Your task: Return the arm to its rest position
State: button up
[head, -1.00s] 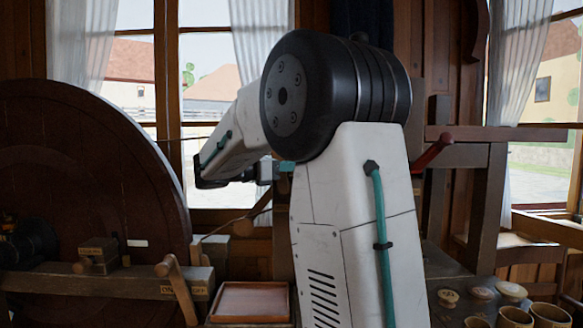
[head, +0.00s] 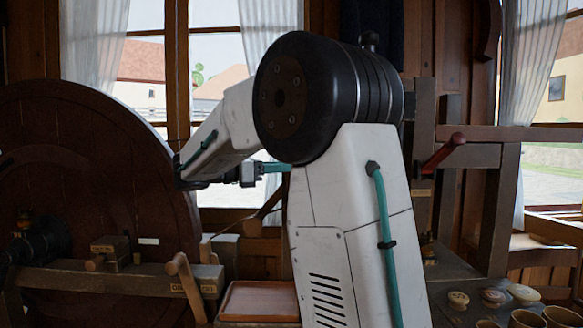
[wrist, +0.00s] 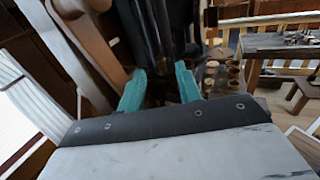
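My arm rises in the middle of the head view, bent at a black elbow joint, with its forearm reaching to the left.
A large dark wheel (head: 95,180) stands at the left, near my forearm's end. A wooden lever (head: 185,285) and a brown tray (head: 259,301) are below. Cups (head: 561,316) and pale turned pieces (head: 524,293) sit lower right. A red-handled lever (head: 443,152) is right of my arm.

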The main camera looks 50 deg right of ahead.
jog(key=shift+w+a, duration=0.25)
jog(key=shift+a, duration=0.25)
jog(key=s+a+f+m+t+y, duration=0.2)
jog(key=s+a+f+m+y, duration=0.15)
jog(key=f, duration=0.35)
jog(key=s+a+f+m+t+y, duration=0.1)
jog(key=s+a+f+m+y, duration=0.3)
jog(key=f, duration=0.4)
jog(key=s+a+f+m+t+y, duration=0.2)
jog(key=s+a+f+t+y, duration=0.1)
jog(key=s+a, duration=0.5)
jog(key=s+a+f+m+t+y, duration=0.3)
jog(key=s+a, duration=0.5)
jog(key=a, duration=0.4)
jog(key=f+y, duration=0.1)
jog(key=y, duration=0.1)
jog(key=shift+f+y, duration=0.25)
jog(key=shift+y, duration=0.1)
